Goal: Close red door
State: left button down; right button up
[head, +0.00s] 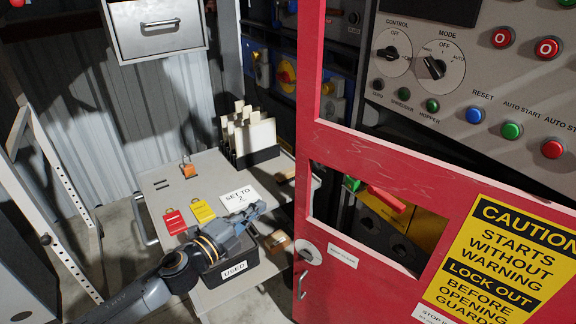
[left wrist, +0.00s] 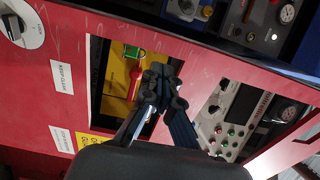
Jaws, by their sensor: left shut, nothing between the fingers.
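The red door (head: 380,160) fills the right of the head view. It has window openings, a yellow caution sign (head: 512,255) and a handle (head: 302,285) near its left edge. It appears to stand open, angled in front of the control panel. My left gripper (head: 258,209) is shut and empty, left of the door's edge, above the small table. In the left wrist view the closed fingers (left wrist: 165,88) appear in front of the red door (left wrist: 72,40) and its opening. Whether they touch the door cannot be told. My right gripper is not in view.
A small table (head: 150,185) holds red and yellow tags, a padlock (head: 189,168), a "SET TO 2" card (head: 239,197), a file rack (head: 252,140) and a dark "USED" bin (head: 232,270) below my left arm. A drawer unit (head: 155,30) hangs above. A white metal frame stands left.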

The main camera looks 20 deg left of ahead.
aim_at(298, 175)
pick_arm(q)
jog(key=p+x, duration=0.2)
jog(key=x, duration=1.1)
jog(key=shift+w+d, duration=0.1)
jog(key=shift+w, duration=0.3)
jog(key=shift+w+f, duration=0.1)
